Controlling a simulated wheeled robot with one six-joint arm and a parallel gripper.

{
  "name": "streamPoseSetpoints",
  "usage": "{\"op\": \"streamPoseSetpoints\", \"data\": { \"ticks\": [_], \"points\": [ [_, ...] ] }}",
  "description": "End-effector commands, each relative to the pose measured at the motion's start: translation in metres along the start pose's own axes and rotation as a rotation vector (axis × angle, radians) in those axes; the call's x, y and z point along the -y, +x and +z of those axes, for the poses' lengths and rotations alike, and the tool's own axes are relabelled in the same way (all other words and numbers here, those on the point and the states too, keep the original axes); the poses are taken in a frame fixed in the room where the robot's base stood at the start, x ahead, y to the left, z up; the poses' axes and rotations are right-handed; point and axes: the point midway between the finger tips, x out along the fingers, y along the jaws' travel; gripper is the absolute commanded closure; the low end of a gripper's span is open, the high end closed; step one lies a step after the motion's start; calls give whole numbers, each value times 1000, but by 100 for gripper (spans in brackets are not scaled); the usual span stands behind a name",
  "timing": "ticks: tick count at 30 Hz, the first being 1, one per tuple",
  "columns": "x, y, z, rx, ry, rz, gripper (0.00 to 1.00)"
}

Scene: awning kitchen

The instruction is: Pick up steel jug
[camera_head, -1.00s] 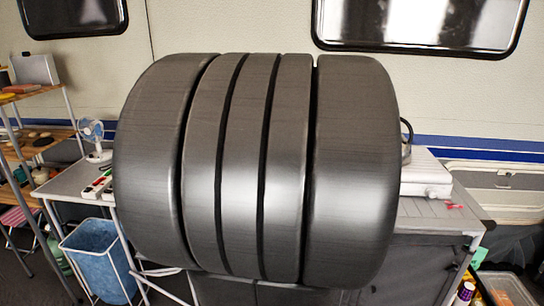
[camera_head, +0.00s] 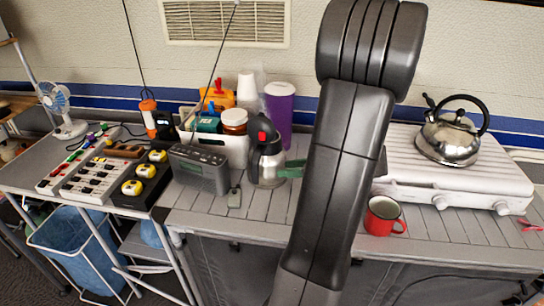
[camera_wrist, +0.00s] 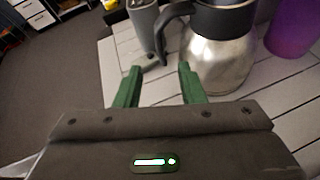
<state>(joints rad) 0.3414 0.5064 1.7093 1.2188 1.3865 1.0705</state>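The steel jug (camera_head: 267,162) stands upright on the slatted grey table, with a black top and a red button. It also shows in the wrist view (camera_wrist: 220,52), upper right of centre, with its black handle towards the upper middle and its top cut off. My gripper (camera_wrist: 157,70) is open, its two green fingers apart with nothing held between them. In the head view, a green finger of my gripper (camera_head: 290,169) is just right of the jug, near its lower body; my arm hides the rest. I cannot tell whether the finger touches the jug.
A grey radio (camera_head: 199,169) stands close left of the jug. A purple tumbler (camera_head: 280,112) and a white bin of goods (camera_head: 236,150) are behind it. A red mug (camera_head: 384,216) and a stove (camera_head: 470,188) with a kettle (camera_head: 449,137) are to the right. The table front is mostly clear.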

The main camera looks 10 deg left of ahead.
Motion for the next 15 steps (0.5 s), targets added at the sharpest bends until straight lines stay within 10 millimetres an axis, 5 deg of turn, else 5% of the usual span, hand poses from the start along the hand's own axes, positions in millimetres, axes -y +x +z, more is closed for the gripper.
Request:
{"op": "streamPoseSetpoints", "data": {
  "ticks": [15],
  "points": [
    [0, 80, 1, 2, 2, 2, 64]
  ]
}}
